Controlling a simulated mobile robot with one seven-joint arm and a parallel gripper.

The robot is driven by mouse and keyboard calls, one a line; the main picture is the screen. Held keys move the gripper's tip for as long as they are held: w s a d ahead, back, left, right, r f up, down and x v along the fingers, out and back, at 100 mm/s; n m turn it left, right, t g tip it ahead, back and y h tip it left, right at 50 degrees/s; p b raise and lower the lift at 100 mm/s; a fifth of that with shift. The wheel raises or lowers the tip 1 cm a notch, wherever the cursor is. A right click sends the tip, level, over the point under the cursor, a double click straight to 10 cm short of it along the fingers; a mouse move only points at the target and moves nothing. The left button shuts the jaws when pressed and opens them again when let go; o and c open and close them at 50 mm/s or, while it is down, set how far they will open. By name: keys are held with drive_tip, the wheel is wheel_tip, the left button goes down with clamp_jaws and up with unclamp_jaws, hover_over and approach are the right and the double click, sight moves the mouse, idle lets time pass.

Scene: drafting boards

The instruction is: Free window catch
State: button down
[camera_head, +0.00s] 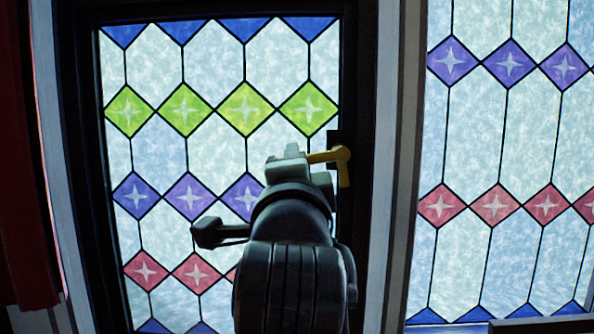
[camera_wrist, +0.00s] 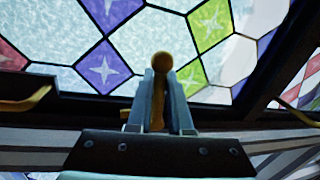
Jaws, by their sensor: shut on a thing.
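The window catch (camera_head: 343,168) is a gold, bent handle on the dark frame at the right edge of the left stained-glass window (camera_head: 215,60). One arm of it reaches left to my gripper (camera_head: 300,165) and the other hangs down. In the wrist view my gripper (camera_wrist: 161,85) has its two grey fingers closed on either side of a gold bar with a rounded end (camera_wrist: 161,63), part of the catch. The bar's end sticks out past the fingertips. My arm hides the lower middle of the window in the head view.
A second stained-glass window (camera_head: 510,130) lies to the right, past a pale post (camera_head: 398,200). A red curtain (camera_head: 25,170) hangs at the far left. The wrist view shows other gold pieces at left (camera_wrist: 27,101) and right (camera_wrist: 300,115).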

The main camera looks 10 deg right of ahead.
drive_tip(key=shift+r+m+h, duration=0.4)
drive_tip(key=shift+m, duration=0.4)
drive_tip(key=c, duration=1.1)
unclamp_jaws()
drive_tip(key=b+v, duration=0.5)
drive_tip(key=v, duration=0.8)
drive_tip(key=shift+b, duration=0.35)
drive_tip(key=shift+r, duration=0.15)
